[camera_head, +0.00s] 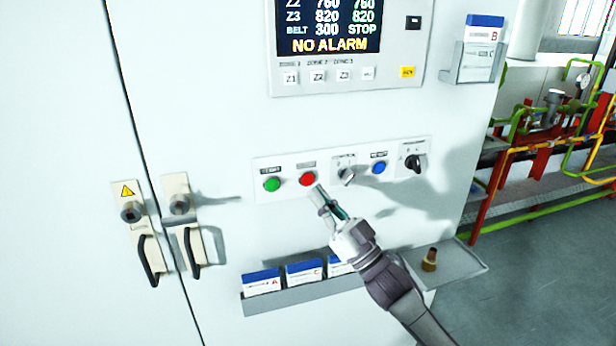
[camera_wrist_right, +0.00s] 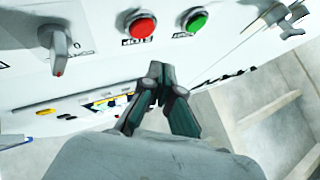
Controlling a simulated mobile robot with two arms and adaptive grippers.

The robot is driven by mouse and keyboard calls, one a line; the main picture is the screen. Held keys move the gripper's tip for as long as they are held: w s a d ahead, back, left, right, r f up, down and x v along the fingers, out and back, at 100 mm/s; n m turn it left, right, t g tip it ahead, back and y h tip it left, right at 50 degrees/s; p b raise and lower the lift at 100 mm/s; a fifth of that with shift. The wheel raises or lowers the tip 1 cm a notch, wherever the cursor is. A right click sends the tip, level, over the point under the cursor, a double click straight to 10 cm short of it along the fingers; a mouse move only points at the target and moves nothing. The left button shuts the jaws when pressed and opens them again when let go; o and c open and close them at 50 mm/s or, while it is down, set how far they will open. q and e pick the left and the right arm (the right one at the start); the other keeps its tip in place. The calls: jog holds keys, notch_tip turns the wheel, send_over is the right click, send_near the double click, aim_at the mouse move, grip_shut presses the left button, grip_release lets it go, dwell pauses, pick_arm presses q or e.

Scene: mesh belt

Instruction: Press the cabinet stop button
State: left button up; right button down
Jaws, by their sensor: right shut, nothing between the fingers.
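The red button (camera_head: 307,179) sits on the cabinet's white control strip (camera_head: 290,164), just right of the green button (camera_head: 272,184). In the right wrist view, the red button (camera_wrist_right: 142,28) carries a label reading STOP, and the green button (camera_wrist_right: 196,21) is beside it. My right gripper (camera_head: 321,193) is shut and empty, with its fingertips just below and slightly right of the red button in the head view. In the wrist view the closed fingertips (camera_wrist_right: 161,72) point toward the panel below the red button. I cannot tell whether they touch the panel. My left gripper is not in view.
A selector switch (camera_head: 346,176), a blue button (camera_head: 378,168) and a black knob (camera_head: 413,163) continue the row rightward. Above is a display (camera_head: 328,28) reading NO ALARM and BELT 300 STOP. Below are a box rack (camera_head: 300,297) and a side tray (camera_head: 455,268).

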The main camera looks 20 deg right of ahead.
jog(key=shift+s+p, duration=0.3)
jog(key=shift+s, duration=0.95)
jog(key=shift+f, duration=0.1)
